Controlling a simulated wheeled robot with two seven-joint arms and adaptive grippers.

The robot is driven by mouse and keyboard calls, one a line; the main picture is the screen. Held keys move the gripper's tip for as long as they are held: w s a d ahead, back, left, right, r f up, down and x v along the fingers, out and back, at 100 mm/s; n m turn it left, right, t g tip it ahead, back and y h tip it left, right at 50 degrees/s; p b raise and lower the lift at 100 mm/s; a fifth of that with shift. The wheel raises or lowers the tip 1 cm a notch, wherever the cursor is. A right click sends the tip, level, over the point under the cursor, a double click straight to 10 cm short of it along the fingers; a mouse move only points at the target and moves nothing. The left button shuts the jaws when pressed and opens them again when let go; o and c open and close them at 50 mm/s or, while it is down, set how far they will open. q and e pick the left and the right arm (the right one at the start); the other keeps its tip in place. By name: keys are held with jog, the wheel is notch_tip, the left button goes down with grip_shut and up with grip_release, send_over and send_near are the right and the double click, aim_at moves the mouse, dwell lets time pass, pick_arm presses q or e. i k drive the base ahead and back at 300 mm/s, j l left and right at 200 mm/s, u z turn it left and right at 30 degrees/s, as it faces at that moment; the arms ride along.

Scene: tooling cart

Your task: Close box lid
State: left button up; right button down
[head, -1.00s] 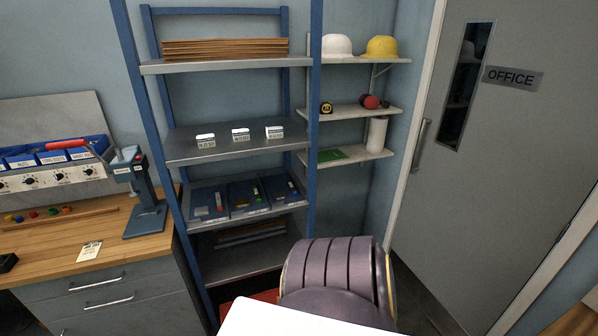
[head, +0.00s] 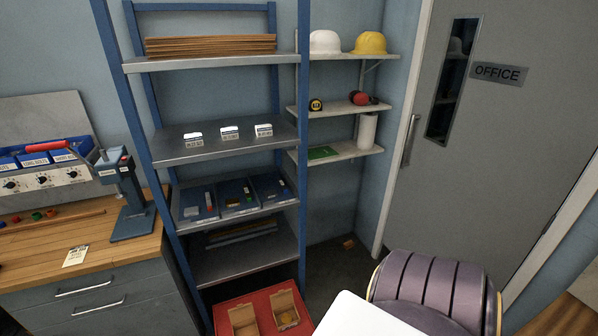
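Two small cardboard boxes stand side by side on a red surface at the bottom of the head view. The left box (head: 243,316) and the right box (head: 284,302) both look open, with a raised lid at the back. Something orange-yellow shows inside each, too small to make out. The picture's bottom edge cuts off the front of the left box. Neither of my grippers is in view.
The red surface (head: 226,306) lies before a blue-framed metal shelf rack (head: 215,150). A wooden workbench (head: 85,240) with a lever press (head: 130,205) stands left. A grey office door (head: 500,130) is right. A small brown item (head: 348,244) lies on open floor.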

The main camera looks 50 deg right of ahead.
aim_at(282, 298)
jog(key=z, duration=1.55)
